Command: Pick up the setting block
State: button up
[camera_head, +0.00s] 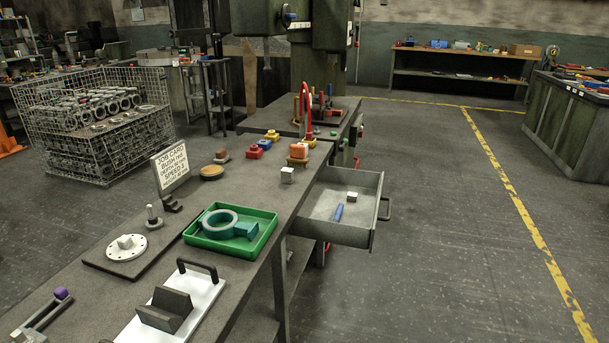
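I cannot tell for sure which piece is the setting block. A small pale metal cube (287,175) stands on the bench's right edge, above the open drawer. A second small pale block (352,196) lies inside the drawer (325,234), close to a blue-handled item (338,212). A third pale block (125,242) sits on a white round flange with holes (126,254) on a dark plate. My gripper is not in view.
The bench (233,284) holds a green tray (238,250) with a teal ring casting, a job card (171,168), a white plate with handle (203,290) and several small red, yellow and orange parts. A wire basket (60,150) stands left. Floor right of the drawer is clear.

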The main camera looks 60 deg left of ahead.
aim_at(287, 174)
jog(key=z, duration=0.75)
jog(key=i, duration=1.25)
jog(key=u, duration=2.5)
